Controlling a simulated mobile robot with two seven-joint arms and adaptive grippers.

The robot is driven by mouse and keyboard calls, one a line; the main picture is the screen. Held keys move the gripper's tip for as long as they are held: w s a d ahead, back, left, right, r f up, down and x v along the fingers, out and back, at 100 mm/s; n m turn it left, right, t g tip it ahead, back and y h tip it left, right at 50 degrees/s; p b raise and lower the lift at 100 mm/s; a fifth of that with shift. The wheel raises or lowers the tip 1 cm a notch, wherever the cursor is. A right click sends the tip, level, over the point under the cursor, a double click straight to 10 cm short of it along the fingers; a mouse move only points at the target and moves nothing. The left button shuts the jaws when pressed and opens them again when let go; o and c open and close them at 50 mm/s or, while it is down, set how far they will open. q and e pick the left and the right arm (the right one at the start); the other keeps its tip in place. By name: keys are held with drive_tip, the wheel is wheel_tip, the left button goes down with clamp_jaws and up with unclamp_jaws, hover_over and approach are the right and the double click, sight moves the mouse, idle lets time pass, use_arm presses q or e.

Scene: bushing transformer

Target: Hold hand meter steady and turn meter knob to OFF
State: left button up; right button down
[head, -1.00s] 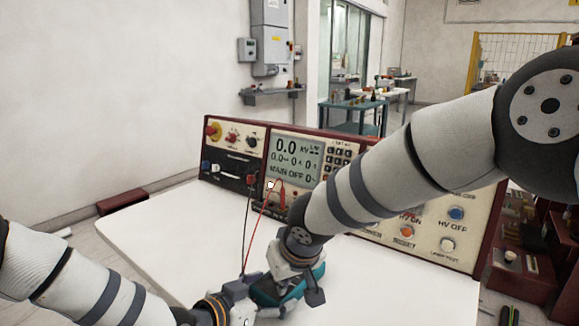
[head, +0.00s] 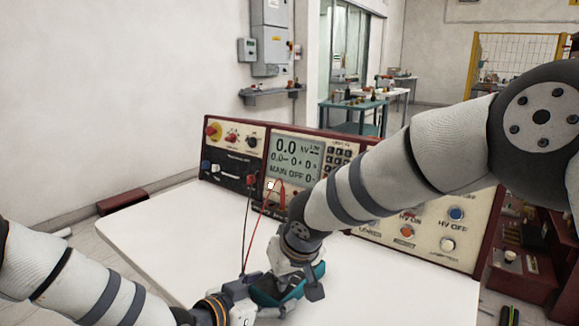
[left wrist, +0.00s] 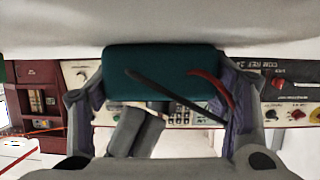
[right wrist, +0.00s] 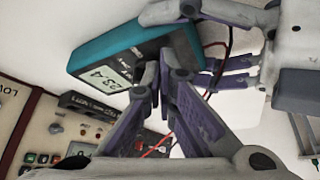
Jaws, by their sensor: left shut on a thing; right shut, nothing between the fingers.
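The teal-cased hand meter (head: 265,296) is low in the middle of the head view, over the white table. My left gripper (head: 246,286) is shut on it; in the left wrist view its fingers stand on either side of the meter (left wrist: 160,62). In the right wrist view the meter (right wrist: 118,55) is tilted, with its lit display (right wrist: 122,82) partly visible. My right gripper (right wrist: 160,78) is shut and empty, its tips at the meter's face beside the display. The fingers hide the knob, so its setting and any contact cannot be told.
A black and a red test lead (head: 255,235) run from the meter towards the large test console (head: 232,165) at the table's back edge. The white table (head: 165,235) is clear to the left. My right arm covers part of the console.

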drive_tip(key=shift+d, duration=0.3)
drive_tip(key=shift+d, duration=0.15)
drive_tip(key=shift+w+d, duration=0.35)
drive_tip(key=shift+d, duration=0.05)
idle(0.4)
drive_tip(key=shift+d, duration=0.1)
drive_tip(key=shift+s+d, duration=0.2)
wheel_tip(320, 180, up, 6)
idle(0.4)
